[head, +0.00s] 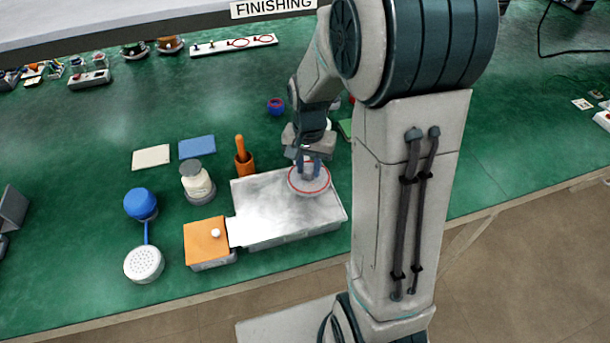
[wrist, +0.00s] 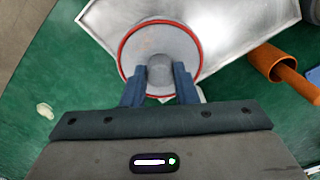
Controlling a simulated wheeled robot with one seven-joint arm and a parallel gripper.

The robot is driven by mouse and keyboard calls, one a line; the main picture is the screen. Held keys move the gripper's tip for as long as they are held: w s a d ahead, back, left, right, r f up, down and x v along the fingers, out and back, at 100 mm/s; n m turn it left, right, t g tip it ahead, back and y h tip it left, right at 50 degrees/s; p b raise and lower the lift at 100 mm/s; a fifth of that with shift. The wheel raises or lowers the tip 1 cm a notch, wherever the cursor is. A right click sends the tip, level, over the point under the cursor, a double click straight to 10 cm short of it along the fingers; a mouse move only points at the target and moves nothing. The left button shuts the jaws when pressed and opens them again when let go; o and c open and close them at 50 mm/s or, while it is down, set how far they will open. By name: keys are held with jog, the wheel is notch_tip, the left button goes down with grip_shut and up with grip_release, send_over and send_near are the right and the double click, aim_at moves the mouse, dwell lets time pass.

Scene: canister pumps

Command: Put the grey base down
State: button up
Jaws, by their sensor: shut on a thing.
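The grey base (head: 309,184) is a round disc with a red ring near its rim and a knob in its middle. It also shows in the wrist view (wrist: 160,42), where my gripper (wrist: 160,82) is shut on its knob. In the head view my gripper (head: 308,163) points down, with the base over the right end of a silver metal tray (head: 270,205). The tray also shows in the wrist view (wrist: 240,30). I cannot tell whether the base touches the tray.
An orange-topped box (head: 207,240) adjoins the tray's left end. A white-and-grey canister (head: 197,183), an orange cup with a handle (head: 243,160), blue (head: 197,147) and cream (head: 151,157) pads, and a blue-and-white shower-like piece (head: 144,262) stand nearby. Green table is free further back.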

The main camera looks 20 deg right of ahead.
aim_at(305, 178)
jog(key=shift+a+f, duration=0.25)
jog(key=shift+a, duration=0.15)
jog(key=shift+f, duration=2)
jog(key=shift+f, duration=0.2)
jog(key=o, duration=1)
jog(key=shift+r, duration=0.1)
